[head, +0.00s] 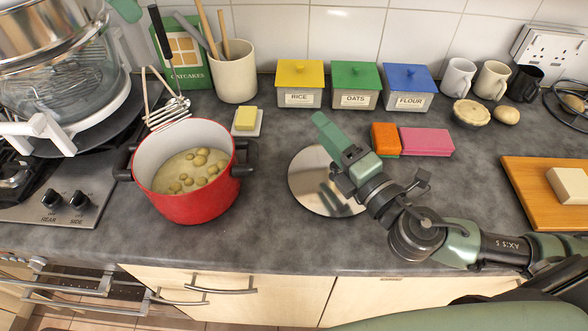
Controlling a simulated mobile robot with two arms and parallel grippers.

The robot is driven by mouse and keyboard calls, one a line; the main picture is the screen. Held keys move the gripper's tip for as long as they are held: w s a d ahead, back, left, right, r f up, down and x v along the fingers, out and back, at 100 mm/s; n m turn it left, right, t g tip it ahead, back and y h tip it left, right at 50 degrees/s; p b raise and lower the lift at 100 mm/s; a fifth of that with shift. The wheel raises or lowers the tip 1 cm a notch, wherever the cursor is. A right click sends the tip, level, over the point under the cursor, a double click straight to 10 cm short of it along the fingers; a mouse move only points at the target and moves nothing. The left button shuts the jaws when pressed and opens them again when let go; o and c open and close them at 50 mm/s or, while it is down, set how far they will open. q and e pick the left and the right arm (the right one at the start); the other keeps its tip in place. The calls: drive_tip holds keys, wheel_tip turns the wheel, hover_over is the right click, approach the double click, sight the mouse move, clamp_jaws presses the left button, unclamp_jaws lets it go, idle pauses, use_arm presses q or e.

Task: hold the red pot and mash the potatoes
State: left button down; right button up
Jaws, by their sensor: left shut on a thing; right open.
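The red pot (190,207) stands on the counter at the left, open at the top, with a black handle on each side. Several small potatoes (201,160) lie in pale liquid inside it. A wire masher (168,117) with a long black handle leans behind the pot, near the oatcakes box. My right gripper (325,140) comes in from the right. It is open and empty, above the round shiny disc, apart from the pot and the masher. I cannot make out my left gripper in the head view.
The shiny round disc (310,188) lies right of the pot. A butter dish (246,132) sits behind the pot, beside a utensil crock (234,72). Rice (300,84), oats and flour boxes line the back. Orange (385,139) and pink sponges lie behind my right arm. A board (540,190) is at right.

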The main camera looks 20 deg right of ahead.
sight(254, 143)
drive_tip(key=s+a+f+g+y, duration=0.3)
drive_tip(key=a+f, duration=0.1)
drive_tip(key=a, duration=0.4)
drive_tip(key=shift+n, duration=0.3)
drive_tip(key=x, duration=1.1)
drive_tip(key=shift+w+d, duration=0.1)
drive_tip(key=shift+d, duration=0.05)
drive_tip(key=shift+h, duration=0.3)
clamp_jaws()
drive_tip(key=shift+f, duration=0.15)
drive_tip(key=shift+o, duration=0.5)
unclamp_jaws()
